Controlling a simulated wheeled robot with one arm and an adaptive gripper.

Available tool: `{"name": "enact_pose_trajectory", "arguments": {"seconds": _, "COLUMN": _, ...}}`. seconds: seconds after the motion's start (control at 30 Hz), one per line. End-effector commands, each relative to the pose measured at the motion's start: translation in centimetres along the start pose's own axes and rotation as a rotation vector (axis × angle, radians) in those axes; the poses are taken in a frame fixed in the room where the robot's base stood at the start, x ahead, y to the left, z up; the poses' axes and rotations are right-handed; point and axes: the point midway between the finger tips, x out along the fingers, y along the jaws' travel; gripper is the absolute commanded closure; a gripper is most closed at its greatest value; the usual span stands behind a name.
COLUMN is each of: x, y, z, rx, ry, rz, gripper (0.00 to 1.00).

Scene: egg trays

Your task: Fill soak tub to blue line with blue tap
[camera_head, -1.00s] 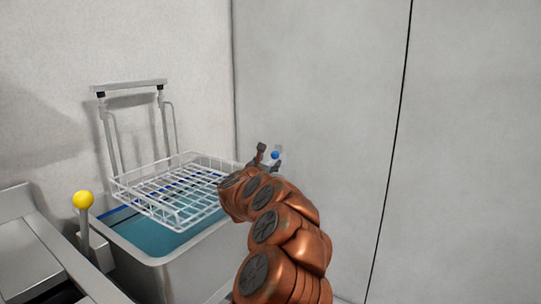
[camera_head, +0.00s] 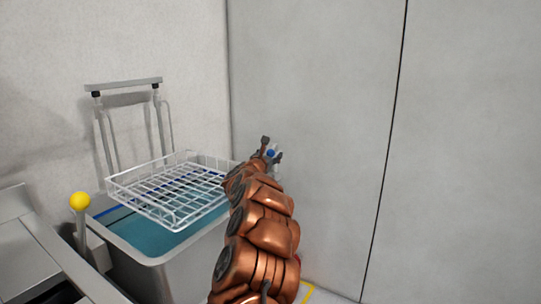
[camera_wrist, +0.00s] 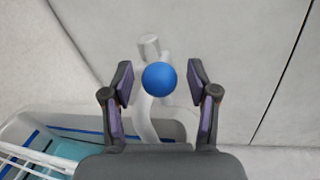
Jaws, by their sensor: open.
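The blue tap (camera_head: 271,153) has a round blue knob and stands at the far right end of the soak tub. In the wrist view its blue knob (camera_wrist: 159,79) lies between the fingertips, with a pale pipe below and behind it. My gripper (camera_head: 268,150) is open, with one finger on each side of the knob and a gap on both sides; in the wrist view my gripper (camera_wrist: 160,82) holds nothing. The soak tub (camera_head: 160,262) holds teal water. A blue line (camera_head: 118,212) shows on its inner wall, above the water at the left; the rest is partly hidden.
A white wire basket (camera_head: 170,190) hangs over the tub from a metal frame (camera_head: 124,85). A lever with a yellow ball (camera_head: 80,201) stands left of the tub beside a steel counter (camera_head: 30,255). Grey wall panels (camera_head: 310,100) close off the back.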

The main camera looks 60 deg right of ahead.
Motion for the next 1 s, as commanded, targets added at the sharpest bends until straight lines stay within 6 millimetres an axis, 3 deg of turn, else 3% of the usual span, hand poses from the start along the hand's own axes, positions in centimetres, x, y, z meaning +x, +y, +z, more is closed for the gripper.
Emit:
{"name": "enact_pose_trajectory", "arguments": {"seconds": 0.17, "x": -0.01, "y": 0.00, "z": -0.01, "rx": 0.000, "ry": 0.000, "rz": 0.000, "gripper": 0.41}}
{"name": "enact_pose_trajectory", "arguments": {"seconds": 0.73, "x": -0.02, "y": 0.01, "z": -0.04, "rx": -0.001, "ry": 0.000, "rz": 0.000, "gripper": 0.99}}
{"name": "enact_pose_trajectory", "arguments": {"seconds": 1.0, "x": -0.02, "y": 0.02, "z": -0.06, "rx": -0.001, "ry": 0.001, "rz": 0.000, "gripper": 1.00}}
